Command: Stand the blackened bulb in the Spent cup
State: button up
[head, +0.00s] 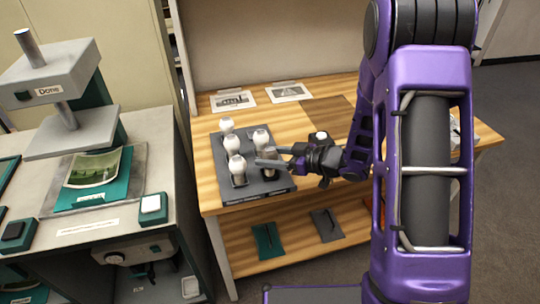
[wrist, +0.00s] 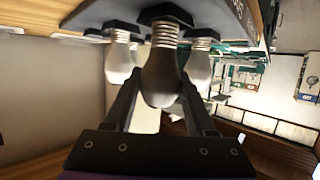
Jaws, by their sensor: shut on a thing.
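The blackened bulb (wrist: 163,75) has a smoky dark glass and a bright screw base. It also shows in the head view (head: 270,164), at the right front of the dark bulb tray (head: 258,187). My gripper (wrist: 160,88) is shut on its glass, one finger on each side. In the head view my gripper (head: 268,158) reaches in over the tray from the right. The wrist view is upside down. There the bulb's base meets a dark holder; I cannot tell whether it is lifted. I cannot make out a Spent cup.
White bulbs stand close by on the tray, one at front left (head: 237,167) and one behind (head: 262,139). Two printed sheets (head: 233,100) lie at the back of the wooden table (head: 312,108). A grey bench with a press (head: 75,120) stands at left.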

jog(key=shift+f+b, duration=0.3)
jog(key=shift+f, duration=0.15)
jog(key=o, duration=1.1)
jog(key=shift+c, duration=0.2)
jog(key=p+v, duration=0.4)
jog(key=v, duration=0.7)
jog(key=shift+p, duration=0.35)
